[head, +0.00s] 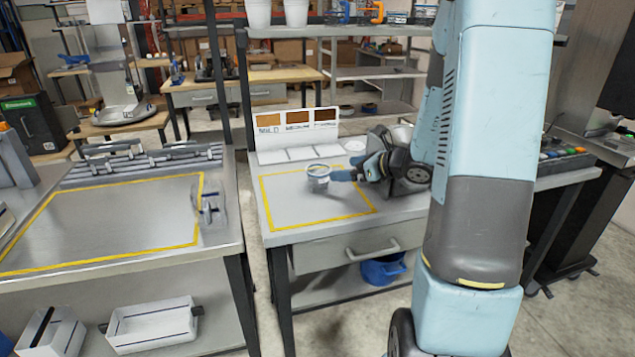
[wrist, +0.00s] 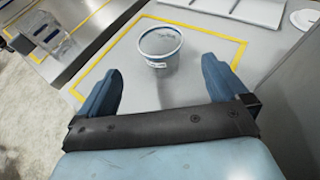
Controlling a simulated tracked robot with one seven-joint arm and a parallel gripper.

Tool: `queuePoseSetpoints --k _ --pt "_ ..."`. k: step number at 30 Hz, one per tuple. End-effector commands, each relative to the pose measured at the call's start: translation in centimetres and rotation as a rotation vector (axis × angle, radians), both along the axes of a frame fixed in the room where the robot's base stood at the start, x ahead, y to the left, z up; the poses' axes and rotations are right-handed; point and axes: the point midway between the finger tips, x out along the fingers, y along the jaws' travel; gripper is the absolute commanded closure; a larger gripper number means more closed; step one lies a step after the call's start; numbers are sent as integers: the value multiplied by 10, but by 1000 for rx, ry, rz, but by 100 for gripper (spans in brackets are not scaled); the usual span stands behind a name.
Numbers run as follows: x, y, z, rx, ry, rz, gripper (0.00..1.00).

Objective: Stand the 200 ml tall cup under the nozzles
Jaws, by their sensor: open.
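A small clear cup (head: 318,178) with a blue rim band stands upright inside the yellow outline on the right-hand bench. The wrist view shows this cup (wrist: 160,48) just beyond my gripper (wrist: 158,72), centred between the two blue fingers. My gripper (head: 346,174) is open and empty, low over the bench to the right of the cup in the head view. A printed label shows on the cup, but it is too small to read, so I cannot tell its size. I cannot make out any nozzles in either view.
A clear container (head: 210,206) with dark marks stands at the right edge of the left bench (head: 100,265). Colour sample cards (head: 298,121) and white tiles line the back of the right bench. A gap separates the benches. The outlined area around the cup is clear.

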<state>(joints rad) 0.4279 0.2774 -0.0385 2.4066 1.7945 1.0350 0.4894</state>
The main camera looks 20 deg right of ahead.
Motion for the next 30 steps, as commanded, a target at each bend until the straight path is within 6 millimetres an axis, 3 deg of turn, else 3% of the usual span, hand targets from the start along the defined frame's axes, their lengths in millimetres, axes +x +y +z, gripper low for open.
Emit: queuePoseSetpoints --k 9,20,30 --pt "35 28 -19 1 1 1 0" --pt "51 40 -26 -1 1 2 0" --pt "82 63 -41 -1 0 3 0"
